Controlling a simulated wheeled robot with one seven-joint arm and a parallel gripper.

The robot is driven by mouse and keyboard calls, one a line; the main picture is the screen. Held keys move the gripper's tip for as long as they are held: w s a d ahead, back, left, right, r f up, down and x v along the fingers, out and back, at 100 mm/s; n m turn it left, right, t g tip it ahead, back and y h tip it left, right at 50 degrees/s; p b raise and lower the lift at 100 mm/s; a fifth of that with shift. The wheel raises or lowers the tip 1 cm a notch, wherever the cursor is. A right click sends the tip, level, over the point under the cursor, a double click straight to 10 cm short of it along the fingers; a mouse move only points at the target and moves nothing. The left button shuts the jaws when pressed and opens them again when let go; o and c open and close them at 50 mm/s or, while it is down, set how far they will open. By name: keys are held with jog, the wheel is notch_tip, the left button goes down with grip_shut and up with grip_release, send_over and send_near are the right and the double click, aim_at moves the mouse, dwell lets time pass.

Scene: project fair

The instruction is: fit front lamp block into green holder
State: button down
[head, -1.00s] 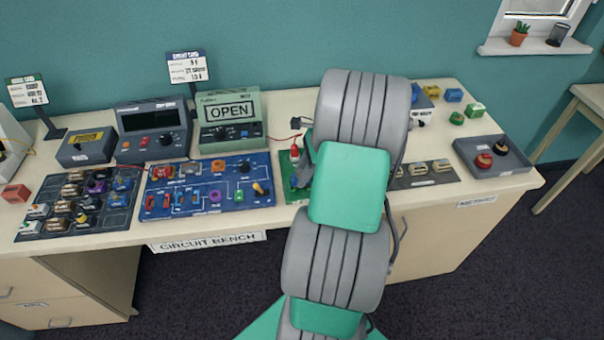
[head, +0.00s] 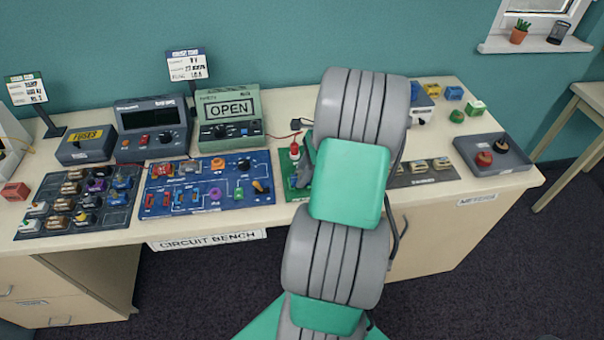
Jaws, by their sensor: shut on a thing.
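My gripper (head: 307,172) is mostly hidden behind my own arm. Only a grey part of it shows, low over the green board (head: 286,190) in the middle of the bench. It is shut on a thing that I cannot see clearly. A small red-and-white piece (head: 294,152) stands on the green board, just left of my gripper. I cannot tell which piece is the front lamp block. The green holder cannot be told apart from the green board, whose right part is covered by my arm.
Left of the green board lie a blue circuit board (head: 208,188) and a dark parts tray (head: 75,203). A green tester (head: 229,118) reading OPEN stands behind.

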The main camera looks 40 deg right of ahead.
jog(key=shift+f, duration=0.1)
jog(key=c, duration=1.1)
grip_release()
jog(key=shift+o, duration=0.8)
jog(key=o, duration=0.4)
jog(key=shift+c, duration=0.2)
notch_tip(320, 180, up, 6)
jog(key=p, duration=0.6)
jog(key=shift+f, duration=0.25)
jog(key=shift+r+p, duration=0.35)
jog(key=shift+r, duration=0.9)
